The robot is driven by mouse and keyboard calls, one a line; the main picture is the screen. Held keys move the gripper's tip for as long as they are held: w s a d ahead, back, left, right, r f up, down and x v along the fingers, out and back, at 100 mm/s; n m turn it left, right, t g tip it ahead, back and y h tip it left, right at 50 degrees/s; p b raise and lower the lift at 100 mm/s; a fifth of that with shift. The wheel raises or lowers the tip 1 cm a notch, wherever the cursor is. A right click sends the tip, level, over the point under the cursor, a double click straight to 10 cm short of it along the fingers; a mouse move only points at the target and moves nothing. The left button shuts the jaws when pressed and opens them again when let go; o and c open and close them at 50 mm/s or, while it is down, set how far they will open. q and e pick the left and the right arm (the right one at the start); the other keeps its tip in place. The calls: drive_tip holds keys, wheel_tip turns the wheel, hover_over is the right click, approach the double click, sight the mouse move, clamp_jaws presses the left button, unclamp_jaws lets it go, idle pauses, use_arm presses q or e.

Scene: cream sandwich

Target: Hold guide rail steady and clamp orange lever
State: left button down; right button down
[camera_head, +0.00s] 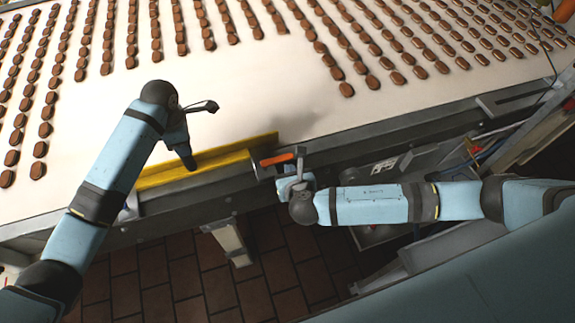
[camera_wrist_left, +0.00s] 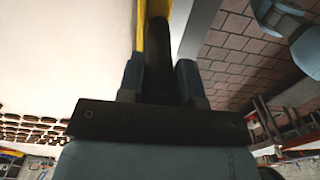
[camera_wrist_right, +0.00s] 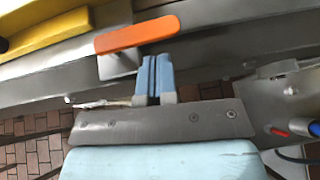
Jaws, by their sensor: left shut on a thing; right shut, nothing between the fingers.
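The yellow guide rail (camera_head: 205,163) runs along the near edge of the conveyor belt. My left gripper (camera_head: 188,158) is at the rail and is shut on a dark part (camera_wrist_left: 157,45) beside the yellow strip (camera_wrist_left: 139,28); whether this part belongs to the rail is hard to tell. The orange lever (camera_head: 278,159) sits just beyond the rail's right end, and it also shows lying nearly crosswise in the right wrist view (camera_wrist_right: 137,35). My right gripper (camera_wrist_right: 158,62) is shut and empty, its fingertips right by the lever's near side. I cannot tell whether they touch it.
The pale conveyor belt (camera_head: 235,95) carries rows of brown sandwich pieces (camera_head: 183,47) behind the rail. The belt's grey side frame (camera_head: 420,127) runs beneath the lever. A grey support leg (camera_head: 232,242) stands below, over a brown tiled floor (camera_head: 185,285). The belt just behind the rail is clear.

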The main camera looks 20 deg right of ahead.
use_arm(q)
drive_tip(key=shift+d, duration=0.1)
use_arm(e)
drive_tip(key=v, duration=1.1)
drive_tip(key=shift+s+d+f, duration=0.2)
drive_tip(key=shift+s+f, duration=0.05)
drive_tip(key=shift+s, duration=0.3)
use_arm(q)
drive_tip(key=c, duration=0.6)
unclamp_jaws()
drive_tip(key=shift+c, duration=0.2)
drive_tip(key=shift+r, duration=4.55)
drive_tip(key=o, duration=0.6)
drive_tip(key=shift+c, duration=0.2)
